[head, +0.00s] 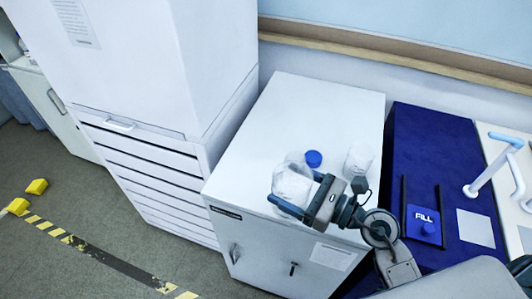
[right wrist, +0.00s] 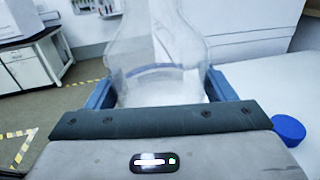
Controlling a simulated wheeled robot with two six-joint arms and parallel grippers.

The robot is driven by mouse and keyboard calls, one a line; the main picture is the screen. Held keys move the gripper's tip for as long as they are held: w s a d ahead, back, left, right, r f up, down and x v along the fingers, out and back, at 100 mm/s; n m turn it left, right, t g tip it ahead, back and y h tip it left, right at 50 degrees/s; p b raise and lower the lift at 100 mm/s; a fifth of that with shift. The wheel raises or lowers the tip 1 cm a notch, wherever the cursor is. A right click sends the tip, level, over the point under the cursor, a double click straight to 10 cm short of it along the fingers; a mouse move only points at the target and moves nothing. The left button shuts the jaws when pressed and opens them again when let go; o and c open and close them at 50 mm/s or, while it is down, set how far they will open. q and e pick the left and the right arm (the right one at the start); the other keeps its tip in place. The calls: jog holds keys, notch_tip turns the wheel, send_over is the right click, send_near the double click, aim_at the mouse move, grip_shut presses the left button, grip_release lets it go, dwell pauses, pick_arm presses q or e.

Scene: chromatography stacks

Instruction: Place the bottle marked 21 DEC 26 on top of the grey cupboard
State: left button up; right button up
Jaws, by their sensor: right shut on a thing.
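My right gripper (head: 292,187) is shut on a clear bottle (head: 291,184), with one finger on each side of it. The bottle also shows between the fingers in the right wrist view (right wrist: 160,50). No date on it can be read. It is over the front part of the pale grey cupboard's top (head: 315,105); I cannot tell whether its base touches the top. A blue cap (head: 313,158) lies on the cupboard top just behind the gripper, and shows at the right in the right wrist view (right wrist: 288,130). My left gripper is not in view.
A second clear vessel (head: 358,160) stands on the cupboard top to the right of the cap. The back and left of the top are clear. A tall white cabinet (head: 165,60) stands at the left, and a dark blue unit marked FILL (head: 425,150) at the right.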

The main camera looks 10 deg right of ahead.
jog(key=w, duration=0.2)
jog(key=w+p, duration=0.1)
jog(key=shift+d+r, duration=0.15)
jog(key=shift+r, duration=0.1)
jog(key=w+f+p, duration=0.1)
jog(key=w, duration=0.3)
jog(key=w+d+f+p, duration=0.1)
jog(key=w+f, duration=0.1)
jog(key=w, duration=0.2)
jog(key=w+f+p, duration=0.1)
jog(key=w+f, duration=0.1)
jog(key=w, duration=0.2)
jog(key=shift+w+d+p, duration=0.15)
jog(key=shift+w+p, duration=0.05)
jog(key=shift+p, duration=0.2)
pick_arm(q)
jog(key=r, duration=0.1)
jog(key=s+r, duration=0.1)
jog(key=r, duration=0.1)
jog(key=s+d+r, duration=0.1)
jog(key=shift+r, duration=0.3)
pick_arm(e)
jog(key=shift+f, duration=0.2)
jog(key=o, duration=1.5)
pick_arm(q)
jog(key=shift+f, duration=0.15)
pick_arm(e)
jog(key=shift+o, duration=0.2)
jog(key=shift+s, duration=0.1)
